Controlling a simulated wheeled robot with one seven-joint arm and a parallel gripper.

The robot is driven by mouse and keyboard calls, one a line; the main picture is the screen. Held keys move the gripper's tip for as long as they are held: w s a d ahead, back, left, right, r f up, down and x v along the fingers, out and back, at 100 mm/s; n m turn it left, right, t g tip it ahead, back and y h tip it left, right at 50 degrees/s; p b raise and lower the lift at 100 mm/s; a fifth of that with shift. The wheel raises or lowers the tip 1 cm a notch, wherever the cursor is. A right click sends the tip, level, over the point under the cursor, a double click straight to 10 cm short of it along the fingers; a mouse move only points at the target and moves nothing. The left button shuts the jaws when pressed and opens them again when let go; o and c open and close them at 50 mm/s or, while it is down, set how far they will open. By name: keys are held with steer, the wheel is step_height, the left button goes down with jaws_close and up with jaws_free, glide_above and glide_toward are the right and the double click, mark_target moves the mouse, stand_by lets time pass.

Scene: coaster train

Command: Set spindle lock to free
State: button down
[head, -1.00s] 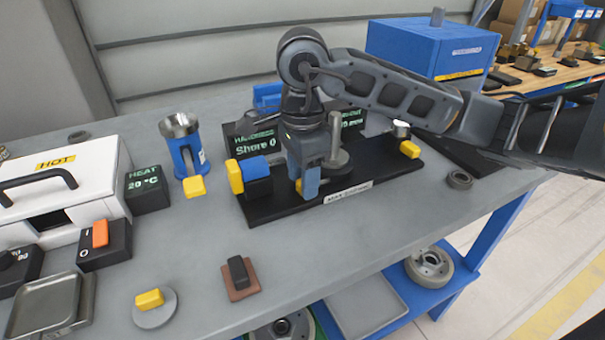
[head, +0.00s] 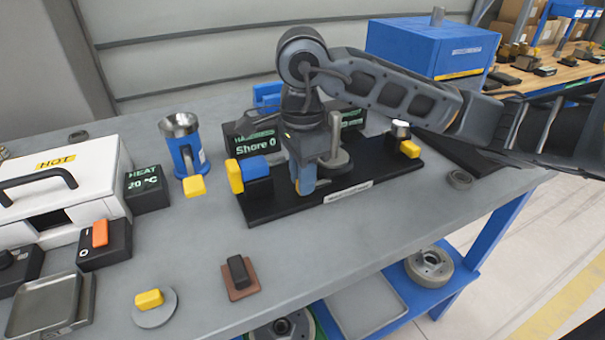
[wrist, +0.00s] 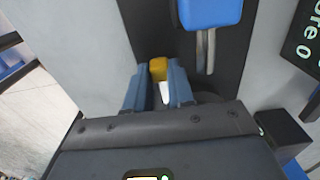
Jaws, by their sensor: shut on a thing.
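The black fixture base (head: 262,211) stands on the grey bench with a white label on its front edge. My gripper (head: 306,186) points down over the front of this base. In the wrist view, my gripper (wrist: 158,88) has its two blue fingers on either side of a small yellow-topped lever (wrist: 158,68), which has a pale lower part. The fingers are shut on this lever. In the head view the fingers hide most of it. No lock or free marking is readable, so its setting cannot be told.
A blue block (head: 254,167) and a yellow block (head: 234,176) sit at the base's left end. A display reading Shore 0 (head: 253,143) stands behind. Another yellow handle (head: 409,149) is at the right end.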

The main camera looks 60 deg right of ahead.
steer(key=shift+w+a+f+b, duration=0.15)
steer(key=shift+w+a+b, duration=0.3)
steer(key=shift+b, duration=0.25)
steer(key=shift+w+a+r, duration=0.2)
steer(key=shift+w+a, duration=0.05)
steer(key=shift+a, duration=0.3)
steer(key=c, duration=1)
jaws_free()
steer(key=shift+o, duration=0.2)
